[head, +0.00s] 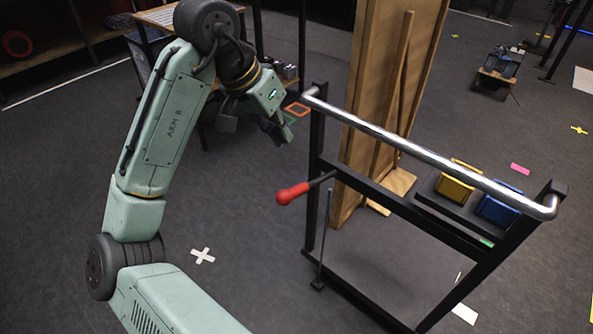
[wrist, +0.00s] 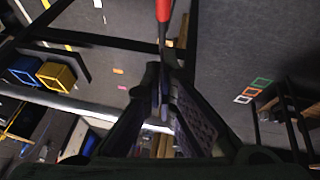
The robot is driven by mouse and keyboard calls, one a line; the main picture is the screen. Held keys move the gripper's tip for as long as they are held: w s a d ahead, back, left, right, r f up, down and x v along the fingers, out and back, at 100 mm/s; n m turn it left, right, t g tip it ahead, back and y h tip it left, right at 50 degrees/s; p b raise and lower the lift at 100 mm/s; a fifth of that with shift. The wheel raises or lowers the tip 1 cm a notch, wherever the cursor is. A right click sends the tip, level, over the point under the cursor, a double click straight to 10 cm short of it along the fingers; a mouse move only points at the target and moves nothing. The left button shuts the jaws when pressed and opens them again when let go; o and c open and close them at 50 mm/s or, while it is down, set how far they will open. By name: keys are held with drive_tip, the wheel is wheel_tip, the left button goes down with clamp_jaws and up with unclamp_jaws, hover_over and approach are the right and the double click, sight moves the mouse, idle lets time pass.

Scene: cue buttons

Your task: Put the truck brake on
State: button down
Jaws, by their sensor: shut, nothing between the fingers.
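The truck (head: 420,215) is a black frame with a shiny metal push bar (head: 430,150) along its top. In the wrist view, my shut fingers (wrist: 163,88) point toward the lever, whose red grip (wrist: 163,10) shows at the top edge. The fingertips overlap the lever's dark shaft there; I cannot tell whether they touch.
A tall wooden panel (head: 395,90) stands upright at the truck. A yellow bin (head: 455,186) and a blue bin (head: 498,207) sit beyond the frame. A table (head: 160,15) stands behind my arm. The floor left of the truck is clear, with a white cross mark (head: 202,256).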

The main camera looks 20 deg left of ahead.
drive_tip(key=p, duration=0.1)
hover_over(306, 184)
drive_tip(key=a, duration=0.2)
drive_tip(key=f, duration=0.8)
drive_tip(key=shift+s+d, duration=0.15)
drive_tip(key=shift+s, duration=0.05)
drive_tip(key=shift+s+f+p, duration=0.2)
drive_tip(key=shift+s+f, duration=0.1)
drive_tip(key=shift+f, duration=0.25)
drive_tip(key=shift+s+f+p, duration=0.15)
drive_tip(key=shift+s+f, duration=0.15)
drive_tip(key=shift+f, duration=0.2)
drive_tip(key=shift+s+d+f, duration=0.1)
drive_tip(key=shift+s+f, duration=0.1)
drive_tip(key=shift+f, duration=0.4)
drive_tip(key=shift+f, duration=0.1)
